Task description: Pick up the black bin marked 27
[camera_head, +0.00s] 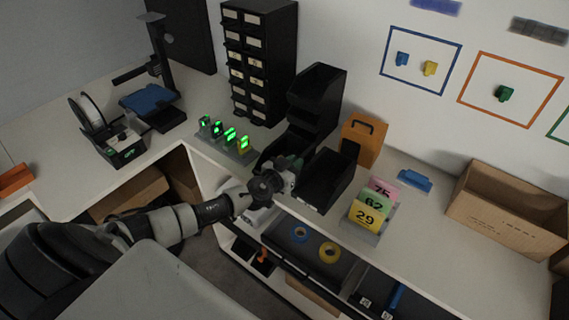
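A black open bin (326,181) sits at the front of the white counter. More black bins (316,92) are stacked behind it, and another black bin (270,155) is partly hidden by my gripper. I cannot read a 27 on any of them. My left gripper (290,164) is at the left side of the front bin, between it and the bin to its left. Its fingers are dark against the dark bins, so I cannot tell whether they are open, shut or touching a bin. My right gripper is not in view.
Number cards (368,216) reading 75, 62 and 29 stand to the right, with an orange case (362,139) behind. Small green-lit devices (229,136) stand at the left. A cardboard box (508,211) is at far right. An open drawer (318,250) lies below.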

